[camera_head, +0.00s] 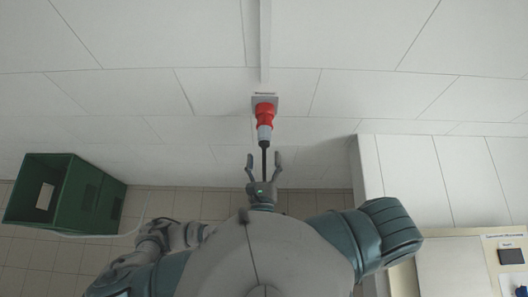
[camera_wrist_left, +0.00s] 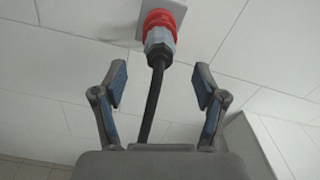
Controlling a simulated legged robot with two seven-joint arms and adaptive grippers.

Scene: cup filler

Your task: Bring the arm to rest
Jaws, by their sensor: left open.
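My left gripper (camera_head: 264,160) is open, with its two fingers spread apart, in the middle of the head view. In the left wrist view my left gripper (camera_wrist_left: 160,85) shows open, with nothing clamped between its blue-padded fingers. A red and grey plug (camera_head: 265,117) sits at a wall socket (camera_head: 265,99) beyond the fingertips. The plug also shows in the left wrist view (camera_wrist_left: 159,40). A black cable (camera_wrist_left: 152,100) hangs from the plug and passes between or behind the fingers; its lower end is hidden by my gripper. My right gripper is not in view.
A green crate (camera_head: 60,196) is at the left. A white wall block (camera_head: 440,180) stands at the right, and a beige panel (camera_head: 455,262) with small fittings is at the lower right. A white conduit (camera_head: 264,40) runs up the wall from the socket.

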